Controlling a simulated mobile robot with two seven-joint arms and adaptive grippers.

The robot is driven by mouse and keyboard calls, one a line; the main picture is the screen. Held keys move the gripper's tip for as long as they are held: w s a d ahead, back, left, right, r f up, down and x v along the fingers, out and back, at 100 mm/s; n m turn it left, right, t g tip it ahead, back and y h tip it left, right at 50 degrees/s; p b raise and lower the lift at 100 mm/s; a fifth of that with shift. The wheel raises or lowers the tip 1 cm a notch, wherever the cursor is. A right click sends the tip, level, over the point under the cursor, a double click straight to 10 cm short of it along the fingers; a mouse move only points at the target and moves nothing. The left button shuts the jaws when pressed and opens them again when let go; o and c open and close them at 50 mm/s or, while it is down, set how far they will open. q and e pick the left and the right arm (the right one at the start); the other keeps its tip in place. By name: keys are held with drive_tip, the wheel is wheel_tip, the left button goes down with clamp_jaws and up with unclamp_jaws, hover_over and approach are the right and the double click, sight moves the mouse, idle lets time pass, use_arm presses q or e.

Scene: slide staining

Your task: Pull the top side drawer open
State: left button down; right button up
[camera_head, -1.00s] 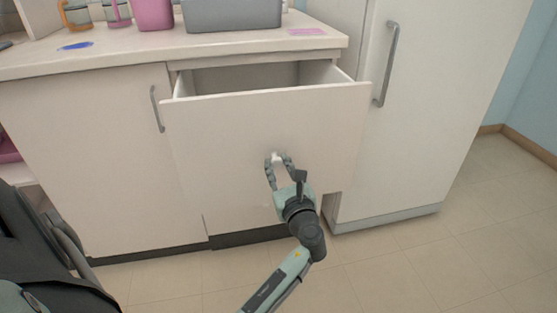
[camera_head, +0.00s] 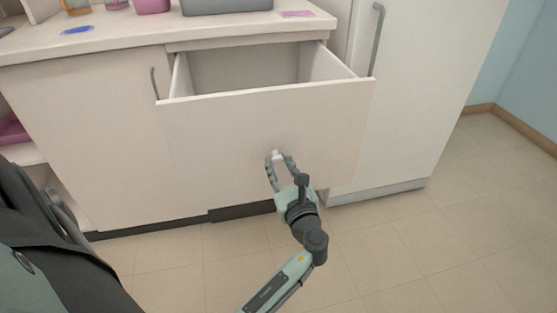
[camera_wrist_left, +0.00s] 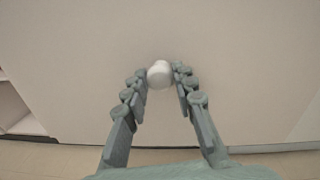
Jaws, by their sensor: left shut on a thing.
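The top side drawer (camera_head: 225,140) is a cream drawer under the counter, pulled well out, with its empty-looking grey inside showing. Its front also fills most of the left wrist view (camera_wrist_left: 240,50). A small round white knob (camera_wrist_left: 159,74) sits on the drawer front, between my fingertips. My left gripper (camera_head: 278,158) is shut on the knob, with a finger on each side of it in the left wrist view (camera_wrist_left: 160,82). My right gripper is not in view.
The counter (camera_head: 130,35) above holds a grey bin (camera_head: 225,5), a pink container and a blue patch. A cabinet door with a metal handle (camera_head: 154,84) is at the left. A tall white cabinet (camera_head: 430,80) stands at the right. The tiled floor in front is clear.

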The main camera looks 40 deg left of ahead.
use_arm(q)
drive_tip(key=c, duration=1.2)
unclamp_jaws()
approach(274, 119)
drive_tip(key=x, duration=0.5)
drive_tip(key=shift+a, duration=0.15)
